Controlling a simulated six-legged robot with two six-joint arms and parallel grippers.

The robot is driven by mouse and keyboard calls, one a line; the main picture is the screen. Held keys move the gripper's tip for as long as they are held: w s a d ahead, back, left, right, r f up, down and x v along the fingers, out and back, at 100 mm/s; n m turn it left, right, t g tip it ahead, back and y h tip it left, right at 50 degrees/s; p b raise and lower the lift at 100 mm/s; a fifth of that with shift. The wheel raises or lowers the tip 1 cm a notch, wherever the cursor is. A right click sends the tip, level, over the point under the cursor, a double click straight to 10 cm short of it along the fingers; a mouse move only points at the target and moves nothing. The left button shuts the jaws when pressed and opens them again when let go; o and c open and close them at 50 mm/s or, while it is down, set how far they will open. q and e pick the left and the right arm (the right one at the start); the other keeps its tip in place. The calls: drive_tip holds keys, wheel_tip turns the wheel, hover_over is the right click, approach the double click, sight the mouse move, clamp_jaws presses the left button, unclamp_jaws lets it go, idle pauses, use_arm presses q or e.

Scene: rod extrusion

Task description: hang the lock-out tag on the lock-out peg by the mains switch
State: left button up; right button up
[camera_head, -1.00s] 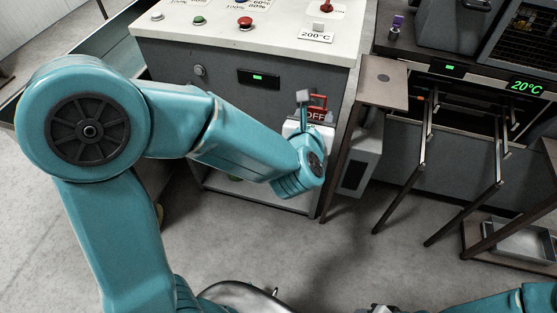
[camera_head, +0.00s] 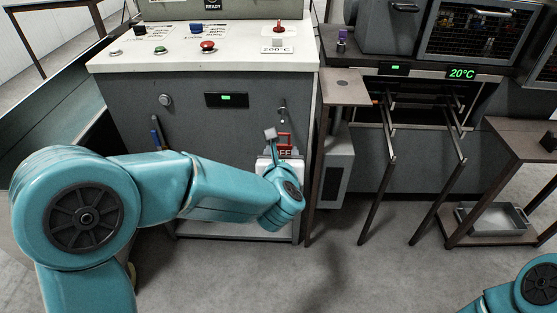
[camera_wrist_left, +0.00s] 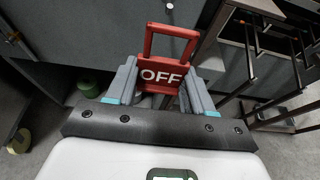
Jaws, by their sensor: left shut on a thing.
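The lock-out tag is a red plate marked OFF with an open rectangular loop on top (camera_wrist_left: 163,75). It also shows in the head view (camera_head: 285,141), partly hidden by my left wrist. My left gripper (camera_wrist_left: 160,86) is shut on its lower part, one grey finger on each side, and holds it upright in front of the grey cabinet. A small metal fitting (camera_head: 282,110) is on the cabinet front just above the tag; I cannot tell surely whether it is the lock-out peg. I cannot make out the mains switch. My right gripper is out of view.
The grey cabinet (camera_head: 215,135) has a round knob (camera_head: 165,100), a green-lit display (camera_head: 227,99) and push buttons on its white top. A metal tray (camera_head: 493,218) lies at lower right.

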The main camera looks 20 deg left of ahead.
use_arm(q)
drive_tip(key=shift+w+a+r, duration=0.1)
drive_tip(key=shift+w+r, duration=0.05)
drive_tip(key=shift+w, duration=0.15)
drive_tip(key=shift+w+a+p, duration=0.1)
drive_tip(key=shift+w+p, duration=0.3)
drive_tip(key=shift+w, duration=0.3)
drive_tip(key=r+p+x, duration=0.1)
drive_tip(key=p+x, duration=0.1)
drive_tip(key=x, duration=0.6)
drive_tip(key=shift+w, duration=0.2)
drive_tip(key=shift+a, duration=0.15)
drive_tip(key=o, duration=1.5)
